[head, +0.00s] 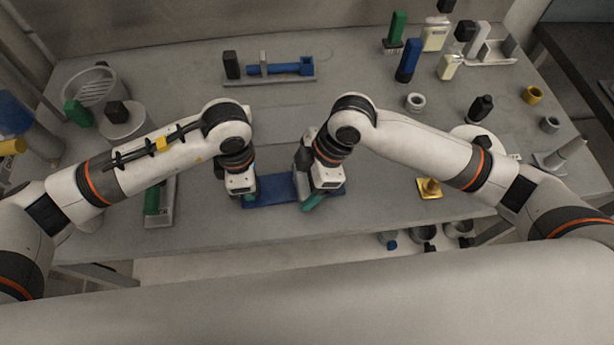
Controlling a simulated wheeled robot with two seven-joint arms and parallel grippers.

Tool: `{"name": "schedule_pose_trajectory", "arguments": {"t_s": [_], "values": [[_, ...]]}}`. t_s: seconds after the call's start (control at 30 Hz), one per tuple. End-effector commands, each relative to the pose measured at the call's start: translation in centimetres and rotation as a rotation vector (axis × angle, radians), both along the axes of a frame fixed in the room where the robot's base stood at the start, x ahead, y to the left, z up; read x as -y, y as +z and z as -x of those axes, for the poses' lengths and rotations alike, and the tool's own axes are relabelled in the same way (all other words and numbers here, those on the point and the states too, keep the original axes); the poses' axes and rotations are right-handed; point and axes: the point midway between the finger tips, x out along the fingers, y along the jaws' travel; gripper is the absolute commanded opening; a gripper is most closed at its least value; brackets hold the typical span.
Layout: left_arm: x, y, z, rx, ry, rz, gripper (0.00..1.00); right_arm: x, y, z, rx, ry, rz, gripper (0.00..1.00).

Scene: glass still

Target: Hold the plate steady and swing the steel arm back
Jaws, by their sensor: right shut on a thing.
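The blue plate (275,189) lies flat near the table's front edge, below and between my two grippers. My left gripper (248,202) points down at the plate's left end; its fingers are mostly hidden under the wrist, so I cannot tell how far they are open. My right gripper (309,195) is over the plate's right part, shut on what appears to be the steel arm. A green end (314,202) of it shows below the gripper, angled toward the front edge. Most of the steel arm is hidden by my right wrist.
A blue device on a grey rail (285,68) stands at the back. A green-handled grey tray (160,202) is left of the plate, and a yellow-based piece (429,188) is to the right. Bottles, rings and holders crowd the right side.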

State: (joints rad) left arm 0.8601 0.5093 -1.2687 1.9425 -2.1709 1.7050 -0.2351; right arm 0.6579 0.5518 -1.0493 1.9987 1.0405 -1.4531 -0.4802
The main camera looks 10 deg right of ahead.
Motion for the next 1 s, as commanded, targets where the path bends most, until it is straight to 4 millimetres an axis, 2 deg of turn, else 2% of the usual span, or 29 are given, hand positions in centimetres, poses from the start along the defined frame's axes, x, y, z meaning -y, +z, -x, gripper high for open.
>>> {"name": "schedule_pose_trajectory", "arguments": {"t_s": [0.63,0.67,0.7,0.77,1.0], "values": [[-0.08,-0.19,0.08,-0.003,0.003,-0.003,0.0,-0.08,-0.05,-0.04,0.0,-0.052,0.0,0.39],[-0.08,-0.19,0.08,-0.003,0.002,-0.003,0.0,-0.08,-0.05,-0.04,0.0,-0.052,0.0,0.85],[-0.08,-0.19,0.08,-0.003,0.002,-0.003,0.0,-0.08,-0.05,-0.04,0.0,-0.051,0.0,0.91],[-0.08,-0.19,0.08,-0.003,0.002,-0.003,0.0,-0.08,-0.05,-0.03,0.0,-0.051,0.0,1.0],[-0.07,-0.2,0.09,-0.003,0.001,-0.003,0.0,-0.05,0.06,-0.02,0.0,-0.049,0.0,1.0]]}}
